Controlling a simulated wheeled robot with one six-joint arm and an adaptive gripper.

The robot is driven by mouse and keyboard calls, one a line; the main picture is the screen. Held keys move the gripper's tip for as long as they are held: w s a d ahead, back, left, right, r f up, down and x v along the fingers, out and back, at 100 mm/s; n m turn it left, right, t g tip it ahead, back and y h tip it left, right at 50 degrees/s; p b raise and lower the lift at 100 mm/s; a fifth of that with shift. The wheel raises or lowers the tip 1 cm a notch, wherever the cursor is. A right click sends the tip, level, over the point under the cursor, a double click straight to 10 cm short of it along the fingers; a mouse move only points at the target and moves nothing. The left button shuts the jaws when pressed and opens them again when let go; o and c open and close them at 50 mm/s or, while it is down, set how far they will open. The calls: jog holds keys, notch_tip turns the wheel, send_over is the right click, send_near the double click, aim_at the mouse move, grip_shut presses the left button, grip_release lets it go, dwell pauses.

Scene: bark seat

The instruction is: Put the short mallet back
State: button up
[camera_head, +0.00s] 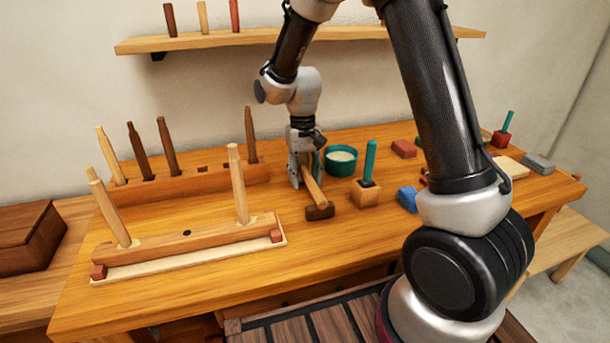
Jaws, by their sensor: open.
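A mallet with a dark brown head (320,211) and a light wooden handle lies on the workbench, its head toward the front edge. I take it for the short mallet. My gripper (305,181) points down over the handle, with its open fingers on either side of it. The far end of the handle is hidden by the gripper, and I cannot tell whether a finger touches it. A long wooden rack (208,182) stands at the back left, with several upright handles and an empty slot in its top.
A front wooden block (190,241) holds upright pale sticks. A teal bowl (341,161) and a small wooden block with a teal-handled tool (367,189) stand close right of my gripper. A blue block (407,199) lies farther right. A shelf (220,39) hangs behind.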

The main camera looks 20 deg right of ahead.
jog(key=r, duration=0.3)
jog(key=w+r, duration=0.1)
jog(key=r, duration=0.7)
jog(key=shift+w, duration=0.25)
jog(key=shift+r, duration=0.45)
jog(key=s+d+r+t, duration=0.3)
jog(key=s+d+r, duration=0.6)
jog(key=s, duration=0.2)
jog(key=s+d+t, duration=0.1)
jog(key=s+d, duration=0.2)
jog(key=s, duration=0.4)
jog(key=s+d+t, duration=0.1)
jog(key=s+d, duration=0.2)
jog(key=s, duration=0.4)
jog(key=shift+s+r+t, duration=0.25)
jog(key=shift+r+t, duration=0.05)
jog(key=shift+t, duration=0.1)
